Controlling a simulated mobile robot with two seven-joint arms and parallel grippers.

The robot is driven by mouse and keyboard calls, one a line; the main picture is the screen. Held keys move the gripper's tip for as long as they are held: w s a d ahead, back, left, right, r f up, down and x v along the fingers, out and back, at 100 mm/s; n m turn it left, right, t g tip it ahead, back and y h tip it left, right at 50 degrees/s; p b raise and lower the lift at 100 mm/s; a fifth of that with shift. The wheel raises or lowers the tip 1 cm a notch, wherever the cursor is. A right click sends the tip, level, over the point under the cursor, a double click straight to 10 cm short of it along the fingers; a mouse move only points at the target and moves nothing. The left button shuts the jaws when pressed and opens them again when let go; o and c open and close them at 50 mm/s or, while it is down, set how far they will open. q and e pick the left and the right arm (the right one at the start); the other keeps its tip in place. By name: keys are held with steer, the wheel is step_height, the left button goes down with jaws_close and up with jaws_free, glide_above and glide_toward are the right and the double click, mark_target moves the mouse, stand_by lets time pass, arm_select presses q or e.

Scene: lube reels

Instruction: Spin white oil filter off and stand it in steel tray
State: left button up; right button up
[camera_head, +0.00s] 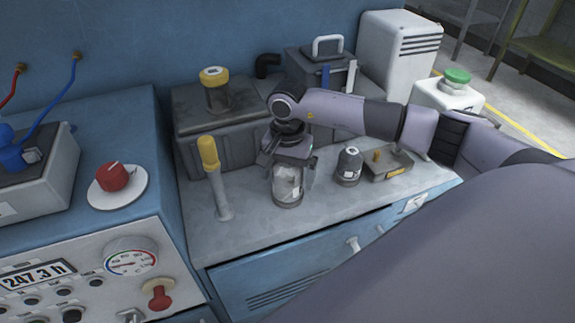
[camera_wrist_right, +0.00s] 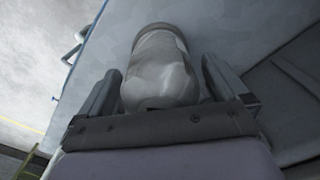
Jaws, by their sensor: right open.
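A whitish cylinder with a dark band at its lower end, which looks like the white oil filter (camera_head: 288,187), stands upright on the grey bench top. My right gripper (camera_head: 292,170) is over it from above. In the right wrist view the same filter (camera_wrist_right: 162,70) lies between two spread fingers, and a gap shows at the sides. Whether the fingers touch it cannot be told. A small grey tray-like block (camera_head: 398,172) with a brass piece and white label is to its right; I cannot tell if this is the steel tray. My left gripper is not seen.
A dark canister (camera_head: 349,166) stands just right of the filter. A yellow-topped post (camera_head: 212,170) stands to the left. A grey box (camera_head: 190,145) with a yellow-capped jar (camera_head: 215,90) is behind. The bench front between post and filter is clear.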

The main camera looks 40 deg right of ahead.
steer(key=c, duration=1.3)
steer(key=n+b, duration=0.2)
steer(key=n, duration=0.1)
steer(key=shift+f, duration=0.15)
steer(key=shift+n+b, duration=0.35)
steer(key=shift+n, duration=0.75)
steer(key=shift+n+b, duration=0.65)
steer(key=shift+n, duration=0.65)
steer(key=shift+r+p, duration=0.8)
steer(key=shift+r, duration=0.65)
